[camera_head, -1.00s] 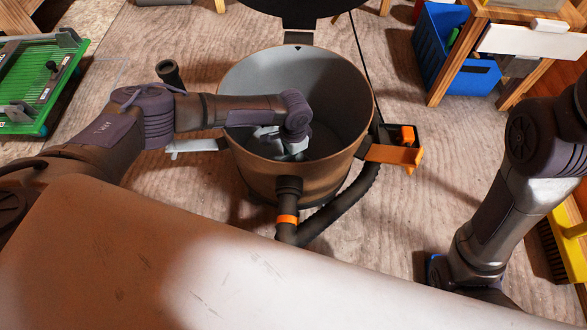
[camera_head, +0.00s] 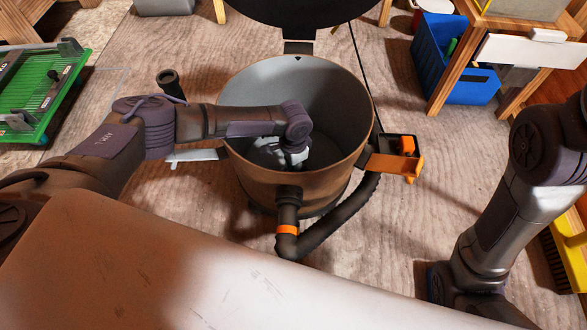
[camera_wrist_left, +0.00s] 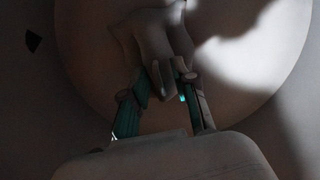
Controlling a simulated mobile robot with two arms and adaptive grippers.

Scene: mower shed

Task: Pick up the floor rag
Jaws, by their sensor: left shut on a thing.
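My left gripper (camera_head: 290,158) reaches down into an open, round vacuum drum (camera_head: 328,92). Its fingers are mostly hidden behind my wrist in the head view. In the left wrist view the gripper (camera_wrist_left: 166,88) is shut on a greyish, folded cloth, the floor rag (camera_wrist_left: 150,38). The rag spreads out beyond the fingertips over the drum's round bottom. I cannot tell whether it is lifted clear of the bottom. My right arm stands at the right of the head view, and its gripper is not shown.
The drum's black hose (camera_head: 335,215) curves around its front right. An orange latch (camera_head: 393,164) sticks out on its right side. A blue bin (camera_head: 437,60) stands beside a wooden bench at the back right. A green tray (camera_head: 35,92) lies at the left.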

